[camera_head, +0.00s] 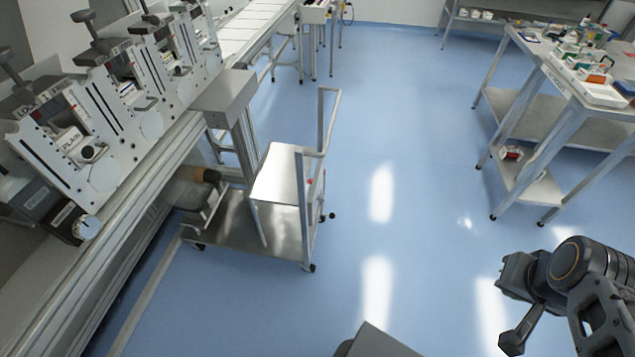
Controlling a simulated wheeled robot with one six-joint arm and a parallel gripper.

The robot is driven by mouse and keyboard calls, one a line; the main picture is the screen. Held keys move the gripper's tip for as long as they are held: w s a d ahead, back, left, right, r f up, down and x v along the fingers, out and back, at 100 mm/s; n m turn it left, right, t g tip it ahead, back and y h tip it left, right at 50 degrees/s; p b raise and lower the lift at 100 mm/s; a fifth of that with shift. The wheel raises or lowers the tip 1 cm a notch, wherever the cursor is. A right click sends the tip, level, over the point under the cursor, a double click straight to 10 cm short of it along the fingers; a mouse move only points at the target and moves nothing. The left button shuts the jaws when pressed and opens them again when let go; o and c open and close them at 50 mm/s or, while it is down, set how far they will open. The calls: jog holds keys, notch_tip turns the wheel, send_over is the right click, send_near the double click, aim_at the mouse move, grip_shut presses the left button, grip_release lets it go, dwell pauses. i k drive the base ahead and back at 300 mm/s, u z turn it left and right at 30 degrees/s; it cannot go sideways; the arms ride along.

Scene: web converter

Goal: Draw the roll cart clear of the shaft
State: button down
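The roll cart (278,172) stands on the floor at the left centre, close against the web machine. It has a pale upper plate, a grey metal lower deck (235,222) and an upright tube handle (329,125) on its right side. A grey cylinder with a brown end (207,175), perhaps the shaft or a roll on it, lies low beside the machine at the cart's left end. Whether it touches the cart cannot be told. My gripper (512,305) is at the lower right, well apart from the cart; its finger opening is unclear.
The web machine (150,180) with its rail runs along the left. A workbench (540,75) with parts on it stands at the upper right, with a lower shelf. Blue floor (400,150) is clear between the cart and the bench.

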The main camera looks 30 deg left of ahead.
aim_at(274, 218)
jog(key=u, duration=0.65)
jog(key=i, duration=0.75)
jog(key=u, duration=1.95)
jog(key=i, duration=0.5)
jog(key=z, duration=0.85)
